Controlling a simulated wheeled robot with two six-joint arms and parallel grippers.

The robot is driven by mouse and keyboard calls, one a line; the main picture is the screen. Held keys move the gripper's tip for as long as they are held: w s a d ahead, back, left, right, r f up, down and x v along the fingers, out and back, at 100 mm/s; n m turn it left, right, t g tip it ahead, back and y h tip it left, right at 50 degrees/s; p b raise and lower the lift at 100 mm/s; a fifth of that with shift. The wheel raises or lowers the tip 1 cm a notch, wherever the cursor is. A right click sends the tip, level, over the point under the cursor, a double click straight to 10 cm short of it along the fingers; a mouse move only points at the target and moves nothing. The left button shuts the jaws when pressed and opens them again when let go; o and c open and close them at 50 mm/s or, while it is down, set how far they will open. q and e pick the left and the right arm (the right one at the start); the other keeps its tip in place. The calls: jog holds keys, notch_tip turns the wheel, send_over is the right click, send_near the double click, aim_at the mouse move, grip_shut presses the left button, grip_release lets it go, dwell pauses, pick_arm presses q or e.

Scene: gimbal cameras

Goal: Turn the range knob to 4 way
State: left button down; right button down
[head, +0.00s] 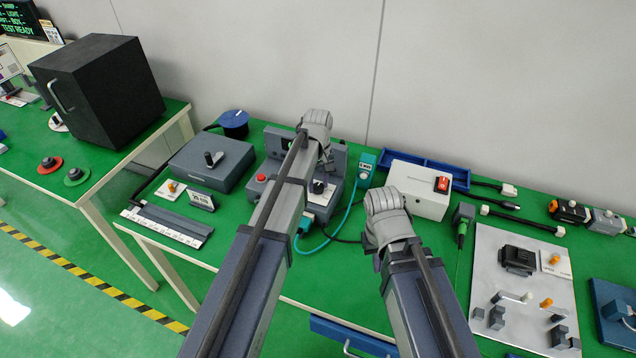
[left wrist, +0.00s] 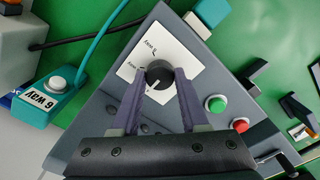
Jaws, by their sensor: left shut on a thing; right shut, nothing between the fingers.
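The range knob (left wrist: 158,73) is a round black knob with a light pointer line, on a white label plate (left wrist: 183,50) in the left wrist view. The knob sits on a dark grey gimbal test box (left wrist: 100,125), which also shows in the head view (head: 338,160). My left gripper (left wrist: 160,82) is shut on the knob, a finger on each side. In the head view my left gripper (head: 327,164) is over the box, partly hidden by its arm. My right gripper (head: 376,258) is shut and empty, right of the box, mostly hidden by its wrist.
A teal box labelled "6 way" (left wrist: 52,98) lies beside the test box with a teal cable. Green (left wrist: 215,103) and red (left wrist: 240,125) buttons are close to the left fingers. A white box with a red switch (head: 418,188) stands behind my right wrist.

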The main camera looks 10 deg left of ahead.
aim_at(318, 186)
pick_arm(q)
jog(key=shift+c, duration=2.1)
grip_release()
jog(key=shift+r, duration=0.1)
notch_tip(318, 186, up, 8)
jog(key=p, duration=0.8)
jog(key=shift+f, duration=0.2)
